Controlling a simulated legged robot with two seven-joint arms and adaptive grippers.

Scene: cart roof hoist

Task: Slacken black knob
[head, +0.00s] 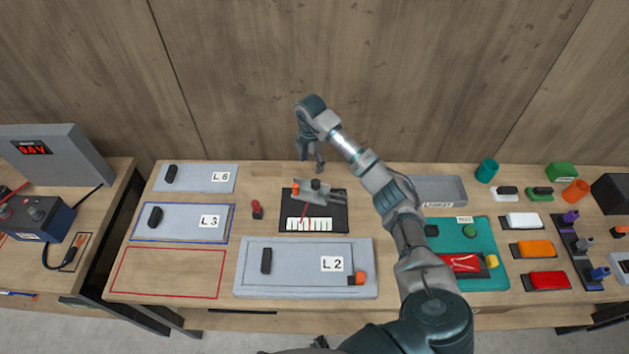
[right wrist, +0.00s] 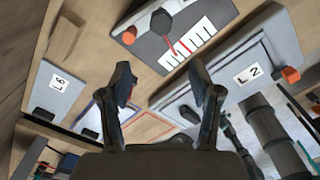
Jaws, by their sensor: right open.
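A gauge unit with a dark base (head: 338,221) and a white scale with a red needle stands mid-table. A black knob (head: 316,184) sits on its grey top, with an orange part beside it. In the right wrist view the black knob (right wrist: 161,22) shows near the top, beyond the fingers. My right gripper (head: 312,162) hangs above and behind the unit. It also shows in the right wrist view (right wrist: 161,82), open and empty, apart from the knob. A small dark piece at the head view's bottom edge may be my left gripper; its jaws cannot be made out.
Grey plate L2 (head: 300,282) lies in front of the unit. Plates L3 (head: 185,226) and L6 (head: 200,181) are at left. A red-topped peg (head: 256,208) stands beside the unit. A green mat (head: 485,235) lies right of my arm. A wooden wall is behind.

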